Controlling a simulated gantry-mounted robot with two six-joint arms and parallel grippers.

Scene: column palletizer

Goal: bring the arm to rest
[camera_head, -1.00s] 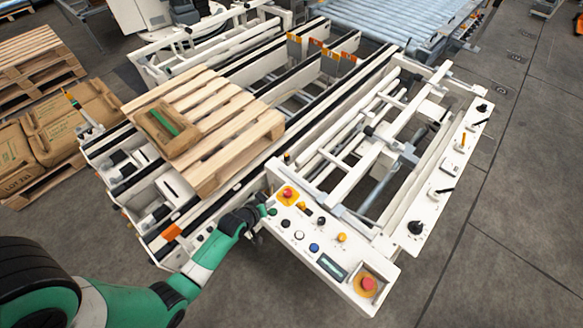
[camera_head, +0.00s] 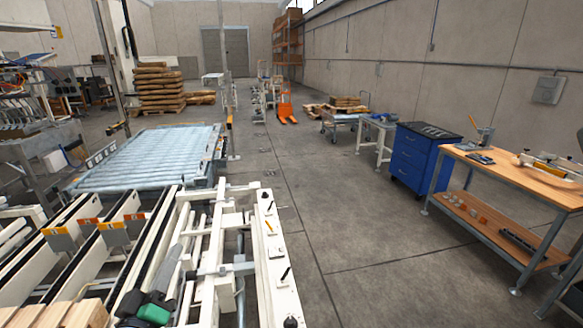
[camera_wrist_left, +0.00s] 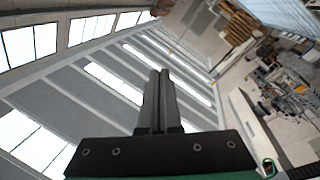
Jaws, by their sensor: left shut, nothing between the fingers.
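My left gripper (camera_head: 171,262) shows at the bottom left of the head view, with a green and black wrist part (camera_head: 155,312) below it. It is above the white machine frame, with its fingers pointing up in the picture. In the left wrist view the two dark fingers of the gripper (camera_wrist_left: 160,74) lie together, shut and empty. That view looks up past them to the ceiling with bright skylights (camera_wrist_left: 112,82). The rest of the left arm is out of the head view. My right gripper is in neither view.
The white machine frame (camera_head: 276,262) and a roller conveyor (camera_head: 150,158) fill the left. Pallet slats (camera_head: 55,314) show at the bottom left corner. A blue cabinet (camera_head: 412,160) and a wooden workbench (camera_head: 520,176) stand at the right. The floor (camera_head: 370,255) between is clear.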

